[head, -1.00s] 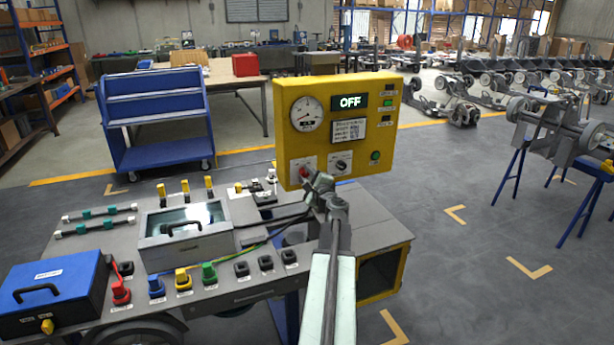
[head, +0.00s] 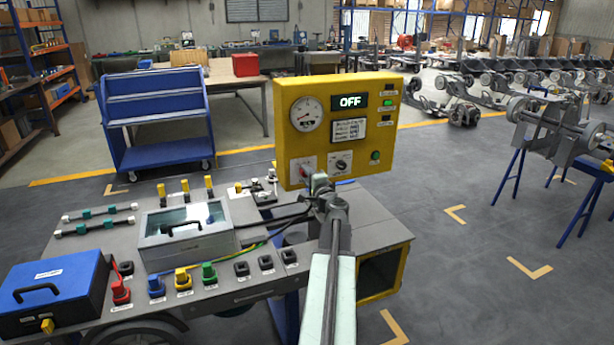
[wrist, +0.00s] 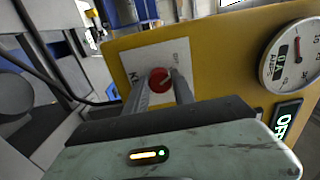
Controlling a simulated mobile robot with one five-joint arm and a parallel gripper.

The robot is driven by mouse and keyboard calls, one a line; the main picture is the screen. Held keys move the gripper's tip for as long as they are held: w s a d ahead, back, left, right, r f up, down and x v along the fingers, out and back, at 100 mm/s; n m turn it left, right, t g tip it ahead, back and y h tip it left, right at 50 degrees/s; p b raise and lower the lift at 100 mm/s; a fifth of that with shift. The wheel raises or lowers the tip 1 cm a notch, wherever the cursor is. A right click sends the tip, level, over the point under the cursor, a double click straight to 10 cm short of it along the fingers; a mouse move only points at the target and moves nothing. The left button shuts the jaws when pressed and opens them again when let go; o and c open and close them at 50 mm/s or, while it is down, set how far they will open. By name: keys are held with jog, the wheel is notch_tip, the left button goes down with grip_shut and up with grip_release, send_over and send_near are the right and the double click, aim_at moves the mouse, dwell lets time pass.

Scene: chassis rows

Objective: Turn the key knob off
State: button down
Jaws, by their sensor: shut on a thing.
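A yellow control panel (head: 346,95) stands at the back right corner of the bench, and its display (head: 350,101) reads OFF. A red knob (wrist: 160,80) sits on a white plate on the panel's face; in the head view my gripper mostly covers it. A black knob (head: 341,166) on a second plate is to its right. My gripper (wrist: 163,88) is at the red knob, with one finger on each side, shut on it. In the head view my gripper (head: 319,183) is at the panel's lower left.
A round gauge (head: 306,114) and a green button (head: 375,156) are on the panel. The bench (head: 215,290) carries a lidded clear box (head: 188,235), a blue case (head: 52,284), coloured knobs and cables.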

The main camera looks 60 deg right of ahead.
jog(key=c, duration=1.1)
grip_release()
jog(key=shift+o, duration=0.2)
jog(key=shift+s, duration=0.1)
jog(key=v, duration=0.7)
jog(key=shift+s+a, duration=0.25)
